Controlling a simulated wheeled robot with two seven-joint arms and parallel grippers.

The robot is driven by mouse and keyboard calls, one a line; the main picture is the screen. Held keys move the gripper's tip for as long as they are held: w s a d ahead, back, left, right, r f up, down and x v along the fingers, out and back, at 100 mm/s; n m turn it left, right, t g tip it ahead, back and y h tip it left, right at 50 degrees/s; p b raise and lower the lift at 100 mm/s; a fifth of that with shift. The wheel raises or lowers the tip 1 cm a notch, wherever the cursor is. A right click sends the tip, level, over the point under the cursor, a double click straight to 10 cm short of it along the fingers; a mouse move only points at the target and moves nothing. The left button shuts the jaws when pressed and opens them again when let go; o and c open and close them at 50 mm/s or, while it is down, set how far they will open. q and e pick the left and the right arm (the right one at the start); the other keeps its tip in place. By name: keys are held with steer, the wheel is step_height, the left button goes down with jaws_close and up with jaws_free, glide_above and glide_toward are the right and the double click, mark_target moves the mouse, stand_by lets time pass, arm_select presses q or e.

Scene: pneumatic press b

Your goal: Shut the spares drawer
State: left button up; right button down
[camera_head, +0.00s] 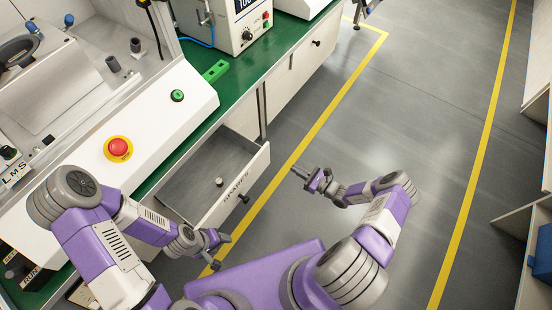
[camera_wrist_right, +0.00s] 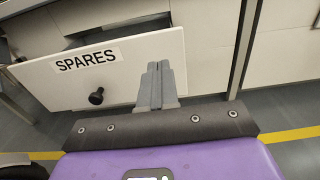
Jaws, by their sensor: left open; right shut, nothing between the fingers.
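The spares drawer (camera_head: 198,184) stands pulled out from under the green-topped bench. Its white front is labelled SPARES and has a dark knob (camera_head: 244,199); a small round item (camera_head: 219,181) lies inside. In the right wrist view the drawer front (camera_wrist_right: 140,72) and knob (camera_wrist_right: 96,96) face me. My right gripper (camera_head: 298,173) is shut and empty, to the right of the drawer front; its fingers also show in the wrist view (camera_wrist_right: 156,84), in front of the label's right side. My left gripper (camera_head: 216,255) is open, below the drawer's near corner, partly hidden by its own wrist.
A machine with a red button (camera_head: 118,148) and a green button (camera_head: 177,96) stands on the bench. A closed drawer (camera_head: 318,42) is further along. The grey floor with yellow lines (camera_head: 345,98) is clear right of the bench; shelving (camera_head: 533,230) stands at the right edge.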

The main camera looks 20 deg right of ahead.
mark_target(263, 150)
steer(key=b+x, duration=0.3)
steer(key=x, duration=1)
steer(key=shift+w+a, duration=0.2)
steer(key=shift+w, duration=0.15)
arm_select(q)
step_height(263, 150, down, 3)
steer(key=shift+f, duration=0.2)
steer(key=shift+r, duration=0.1)
